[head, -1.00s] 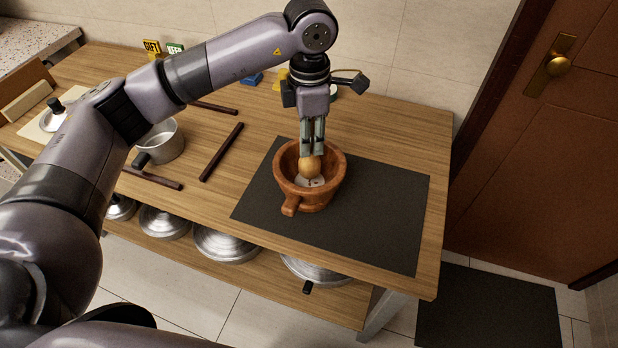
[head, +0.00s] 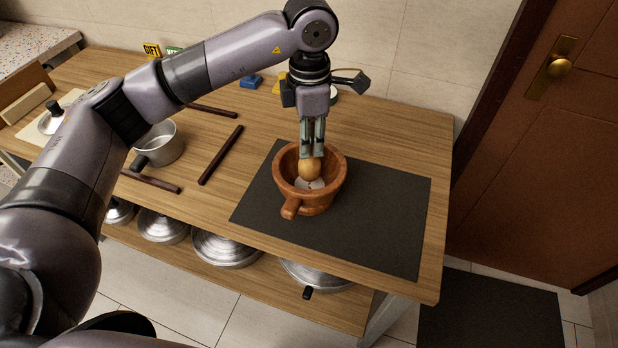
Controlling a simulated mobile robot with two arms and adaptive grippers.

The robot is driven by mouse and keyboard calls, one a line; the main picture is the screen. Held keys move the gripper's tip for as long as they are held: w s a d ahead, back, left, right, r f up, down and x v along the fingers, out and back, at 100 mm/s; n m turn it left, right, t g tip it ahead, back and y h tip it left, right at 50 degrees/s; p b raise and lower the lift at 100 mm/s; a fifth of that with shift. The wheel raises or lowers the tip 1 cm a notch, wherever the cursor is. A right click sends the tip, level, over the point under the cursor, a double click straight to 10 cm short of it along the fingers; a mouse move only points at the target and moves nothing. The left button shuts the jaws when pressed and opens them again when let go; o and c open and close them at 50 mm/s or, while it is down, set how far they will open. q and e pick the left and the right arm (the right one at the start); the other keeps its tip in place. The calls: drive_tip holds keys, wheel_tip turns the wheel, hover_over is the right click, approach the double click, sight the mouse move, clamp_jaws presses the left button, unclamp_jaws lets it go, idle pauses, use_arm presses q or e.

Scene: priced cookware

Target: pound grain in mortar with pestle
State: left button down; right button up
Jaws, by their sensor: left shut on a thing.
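The brown wooden mortar (head: 329,192) stands upright on a dark mat (head: 385,215) on the wooden table, its handle toward the front. My left gripper (head: 312,152) points down over the mortar's opening, shut on the pestle (head: 310,169). The pestle's light wooden rounded end shows just below the fingertips, inside the mortar's rim. Pale grain (head: 313,184) lies at the bottom of the mortar, partly hidden by the pestle. I cannot tell whether the pestle touches the grain. My right gripper is not in view.
A metal pot (head: 163,143) and dark sticks (head: 221,155) lie left of the mat. Yellow and blue price signs (head: 252,81) stand at the back. Lidded pans (head: 225,247) fill the lower shelf. The mat's right side is clear. A brown door (head: 545,150) is at the right.

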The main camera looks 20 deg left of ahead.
use_arm(q)
wheel_tip(320, 180, down, 4)
drive_tip(key=b, duration=0.3)
drive_tip(key=shift+b, duration=0.3)
drive_tip(key=shift+r+p, duration=1.1)
drive_tip(key=shift+r, duration=0.85)
drive_tip(key=shift+r, duration=0.1)
drive_tip(key=shift+r+p, duration=2.05)
drive_tip(key=shift+r, duration=1.65)
